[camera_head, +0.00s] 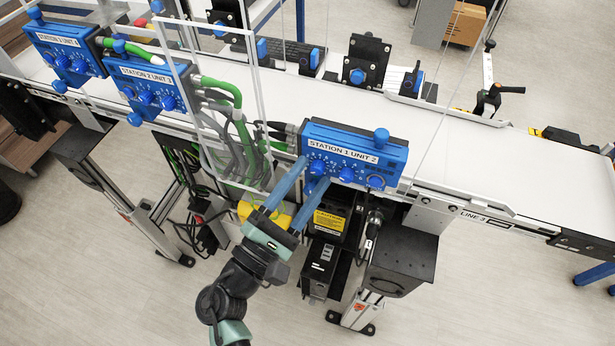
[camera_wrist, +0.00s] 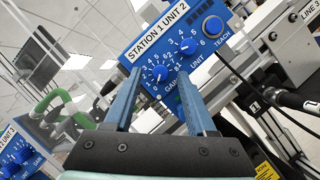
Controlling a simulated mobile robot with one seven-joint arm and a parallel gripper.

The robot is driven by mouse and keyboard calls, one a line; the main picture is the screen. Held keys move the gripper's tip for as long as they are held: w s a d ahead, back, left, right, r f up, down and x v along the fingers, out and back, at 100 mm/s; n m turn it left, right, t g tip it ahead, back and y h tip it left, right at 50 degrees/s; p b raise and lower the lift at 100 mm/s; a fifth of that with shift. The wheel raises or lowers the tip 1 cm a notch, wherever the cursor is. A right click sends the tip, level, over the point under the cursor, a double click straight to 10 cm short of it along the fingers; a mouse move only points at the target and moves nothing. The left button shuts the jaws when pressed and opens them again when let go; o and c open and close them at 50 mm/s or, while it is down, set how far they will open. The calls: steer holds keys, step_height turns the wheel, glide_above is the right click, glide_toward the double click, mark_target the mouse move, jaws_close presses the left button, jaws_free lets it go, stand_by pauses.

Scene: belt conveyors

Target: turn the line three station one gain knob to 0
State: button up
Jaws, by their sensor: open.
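The blue control box labelled "STATION 1 UNIT 2" (camera_head: 352,153) is mounted on the near side of the conveyor marked LINE 3. Its gain knob (camera_head: 317,168) is the leftmost of three blue knobs on its face. In the wrist view the gain knob (camera_wrist: 156,74) sits between my fingertips, with a white number scale around it. I cannot read its pointer setting for certain. My gripper (camera_head: 314,171) is open, with one blue finger on each side of the gain knob. It also shows in the wrist view (camera_wrist: 159,76). I cannot tell whether the fingers touch the knob.
The unit knob (camera_wrist: 187,46) and the teach knob (camera_wrist: 213,25) are close to the right. Other boxes, "STATION 2 UNIT 1" (camera_head: 148,75) and "STATION 3 UNIT 1" (camera_head: 58,39), stand left along the belt. Green and grey cables (camera_head: 235,125) hang beside the box. A black-and-yellow caution unit (camera_head: 330,222) is below.

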steer(key=b+v, duration=0.3)
steer(key=v, duration=0.9)
steer(key=shift+s+a, duration=0.25)
steer(key=shift+s, duration=0.05)
